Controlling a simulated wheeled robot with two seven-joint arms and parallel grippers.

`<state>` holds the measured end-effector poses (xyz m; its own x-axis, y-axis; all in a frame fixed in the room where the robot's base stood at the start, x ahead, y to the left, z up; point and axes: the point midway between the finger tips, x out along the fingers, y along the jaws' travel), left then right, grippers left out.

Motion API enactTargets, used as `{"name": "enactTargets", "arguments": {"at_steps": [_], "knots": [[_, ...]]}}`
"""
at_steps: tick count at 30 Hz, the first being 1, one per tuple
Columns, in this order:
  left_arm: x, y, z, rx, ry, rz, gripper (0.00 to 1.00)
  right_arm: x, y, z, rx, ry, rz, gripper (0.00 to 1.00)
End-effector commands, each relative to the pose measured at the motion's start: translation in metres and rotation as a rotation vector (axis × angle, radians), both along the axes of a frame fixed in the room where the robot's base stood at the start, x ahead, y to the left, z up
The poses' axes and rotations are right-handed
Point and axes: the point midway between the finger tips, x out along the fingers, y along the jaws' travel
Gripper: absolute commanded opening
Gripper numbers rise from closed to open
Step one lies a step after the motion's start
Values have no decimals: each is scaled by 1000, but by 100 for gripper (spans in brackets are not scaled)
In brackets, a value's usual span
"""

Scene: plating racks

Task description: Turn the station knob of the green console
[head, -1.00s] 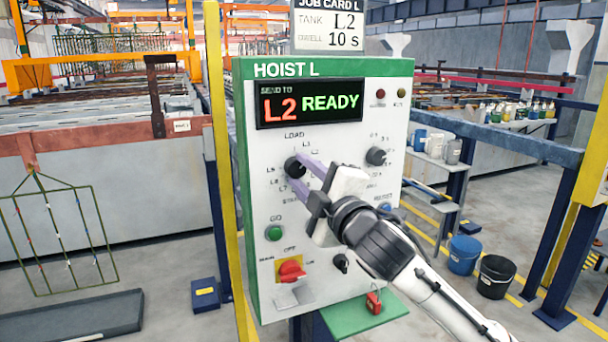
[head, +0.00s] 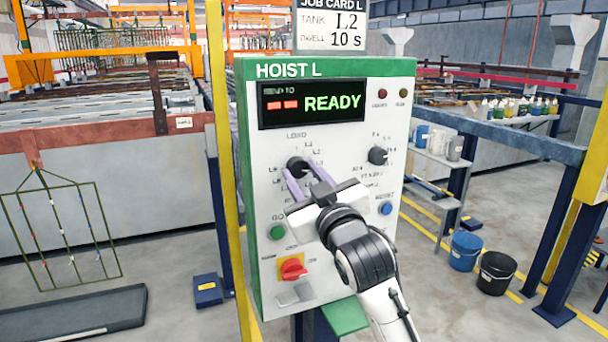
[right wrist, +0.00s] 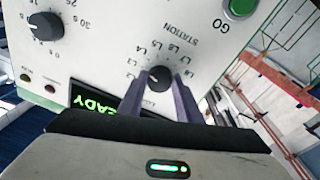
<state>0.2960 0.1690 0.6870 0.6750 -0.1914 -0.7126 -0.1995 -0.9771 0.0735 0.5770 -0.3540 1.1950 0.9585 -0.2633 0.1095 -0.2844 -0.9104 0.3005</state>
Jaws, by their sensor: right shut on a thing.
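The green-topped console labelled HOIST L (head: 345,68) faces me. Its black station knob (head: 297,164) sits in a ring of labels below the display; it also shows in the right wrist view (right wrist: 157,76). My right gripper (head: 304,175) is shut on the station knob, with a purple finger on either side of it. In the right wrist view the fingers (right wrist: 160,88) straddle the knob. The display (head: 311,104) reads READY in green, with two red dashes beside it. The job card (head: 331,25) above reads tank L2, 10 s. My left gripper is not in view.
A second black dial (head: 377,156) is to the right of the station knob. A green button (head: 278,232), a red switch (head: 292,269) and a blue button (head: 386,209) are also on the panel. A yellow post (head: 220,140) stands close at the console's left.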

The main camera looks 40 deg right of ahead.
Motion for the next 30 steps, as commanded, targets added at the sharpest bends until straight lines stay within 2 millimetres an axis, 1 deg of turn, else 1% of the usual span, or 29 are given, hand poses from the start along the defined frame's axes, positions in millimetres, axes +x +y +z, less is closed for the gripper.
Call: {"name": "enactTargets", "arguments": {"at_steps": [9, 18, 24, 30], "knots": [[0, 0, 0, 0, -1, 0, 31, 0, 2, 2, 296, -76, 0, 9], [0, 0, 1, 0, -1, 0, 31, 1, 3, 4, 536, -135, 1, 9], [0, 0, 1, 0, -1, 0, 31, 1, 3, 5, 650, -164, 2, 9], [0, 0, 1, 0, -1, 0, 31, 0, 3, 5, 715, -180, 0, 9]]}}
